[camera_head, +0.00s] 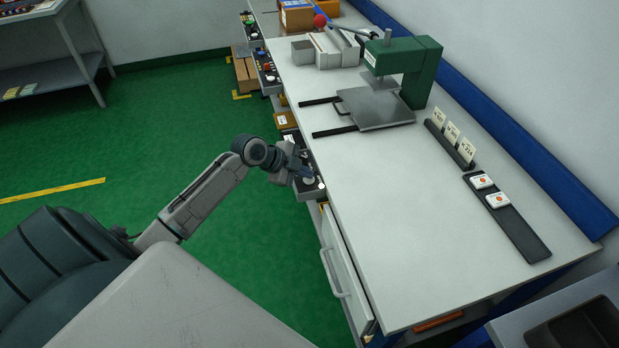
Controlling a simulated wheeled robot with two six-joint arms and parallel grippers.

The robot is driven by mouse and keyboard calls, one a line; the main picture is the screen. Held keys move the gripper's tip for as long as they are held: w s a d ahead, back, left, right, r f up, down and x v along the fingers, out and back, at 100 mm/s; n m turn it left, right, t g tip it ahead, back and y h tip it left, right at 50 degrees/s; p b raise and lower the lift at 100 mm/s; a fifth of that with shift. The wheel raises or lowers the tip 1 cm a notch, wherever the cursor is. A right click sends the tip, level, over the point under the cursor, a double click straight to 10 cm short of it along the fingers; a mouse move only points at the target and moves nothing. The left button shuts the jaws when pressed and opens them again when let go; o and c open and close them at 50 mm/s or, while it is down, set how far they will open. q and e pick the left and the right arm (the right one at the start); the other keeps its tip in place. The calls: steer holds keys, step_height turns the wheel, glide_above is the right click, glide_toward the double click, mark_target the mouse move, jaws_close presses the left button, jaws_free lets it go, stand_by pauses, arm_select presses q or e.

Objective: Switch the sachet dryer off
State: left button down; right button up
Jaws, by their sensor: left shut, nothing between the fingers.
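My left gripper (304,172) is shut and empty. It is at the front edge of the long workbench, in front of a dark control panel (309,190) set below the bench top. Pale round controls show on this panel beside the fingers. The gripper and wrist hide part of the panel, and I cannot tell whether the fingers touch a control. No label here is readable, so I cannot tell whether this panel belongs to the sachet dryer or how its switch stands. My right gripper is not in view.
The bench top (400,220) carries a green press (423,68), a rack of cards (450,142) and a black tray (525,238) with two white packets. Green floor (150,140) to the left is clear.

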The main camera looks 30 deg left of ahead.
mark_target(305, 180)
arm_select(q)
steer(key=shift+f, duration=0.1)
stand_by(0.3)
steer(key=shift+r+p, duration=0.35)
steer(key=shift+r, duration=0.3)
steer(key=shift+r, duration=0.1)
step_height(305, 180, up, 6)
steer(key=p, duration=0.3)
steer(key=shift+p, duration=0.35)
